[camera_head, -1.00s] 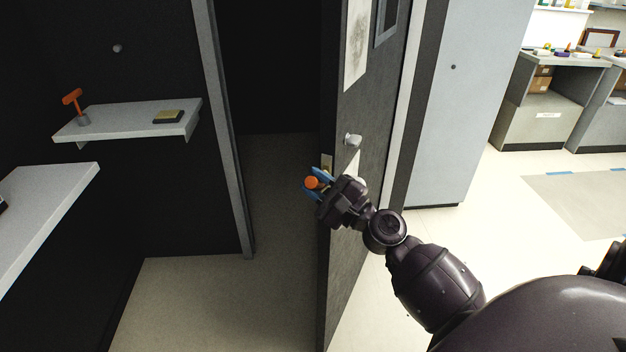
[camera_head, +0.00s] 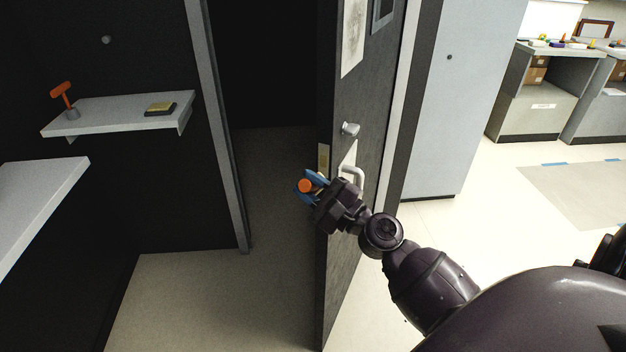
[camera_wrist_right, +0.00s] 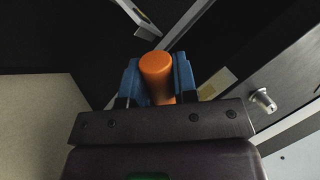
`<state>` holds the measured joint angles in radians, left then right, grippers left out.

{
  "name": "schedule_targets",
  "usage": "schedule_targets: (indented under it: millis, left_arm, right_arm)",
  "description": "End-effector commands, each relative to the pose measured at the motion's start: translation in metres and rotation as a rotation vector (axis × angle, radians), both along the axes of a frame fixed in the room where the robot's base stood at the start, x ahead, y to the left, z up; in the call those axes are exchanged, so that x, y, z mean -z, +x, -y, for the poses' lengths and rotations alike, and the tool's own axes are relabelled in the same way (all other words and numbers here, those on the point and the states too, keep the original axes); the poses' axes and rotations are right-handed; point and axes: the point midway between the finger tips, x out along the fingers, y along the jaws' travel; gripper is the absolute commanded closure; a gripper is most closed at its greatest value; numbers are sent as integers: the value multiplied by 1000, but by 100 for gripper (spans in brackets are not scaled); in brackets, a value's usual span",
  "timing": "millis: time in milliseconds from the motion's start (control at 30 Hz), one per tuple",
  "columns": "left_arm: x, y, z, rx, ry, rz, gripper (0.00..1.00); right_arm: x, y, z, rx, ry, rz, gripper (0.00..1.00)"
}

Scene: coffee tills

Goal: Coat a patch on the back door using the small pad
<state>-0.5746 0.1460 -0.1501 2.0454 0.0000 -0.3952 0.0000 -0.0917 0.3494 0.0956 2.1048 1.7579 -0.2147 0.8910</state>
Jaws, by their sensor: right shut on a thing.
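The door (camera_head: 372,95) is dark grey and stands open, seen at a steep angle in the head view. My right gripper (camera_head: 307,186) is beside its free edge, with blue fingertips shut on an orange handle (camera_head: 305,186). In the right wrist view the orange handle (camera_wrist_right: 157,72) sits between the two fingertips (camera_wrist_right: 160,82). Whatever is at the handle's far end is hidden, so I cannot tell whether it is the small pad. A yellow-topped dark block (camera_head: 160,108) lies on the wall shelf. My left gripper is not in view.
The door carries a round silver knob (camera_head: 349,129), a white pull handle (camera_head: 353,180) and a paper sheet (camera_head: 352,38). An orange T-shaped tool (camera_head: 62,92) stands on the wall shelf (camera_head: 110,120). A second shelf (camera_head: 40,195) juts out at left. The doorway is clear.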

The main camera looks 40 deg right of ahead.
Motion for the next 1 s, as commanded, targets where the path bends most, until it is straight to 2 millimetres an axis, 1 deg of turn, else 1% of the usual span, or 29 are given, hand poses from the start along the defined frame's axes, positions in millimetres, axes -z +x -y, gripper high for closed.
schedule_targets:
  millis: [100, 500, 633, 1000]
  left_arm:
    - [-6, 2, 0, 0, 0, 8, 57]
    - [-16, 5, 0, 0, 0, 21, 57]
    - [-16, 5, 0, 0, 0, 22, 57]
    - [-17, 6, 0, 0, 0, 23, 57]
  right_arm:
    - [-2, -5, -9, 0, 3, 2, 97]
    - [-1, -20, -35, 0, 0, 1, 97]
    - [-1, -21, -39, 0, 0, 1, 97]
    - [-1, -22, -41, -1, 0, 1, 97]
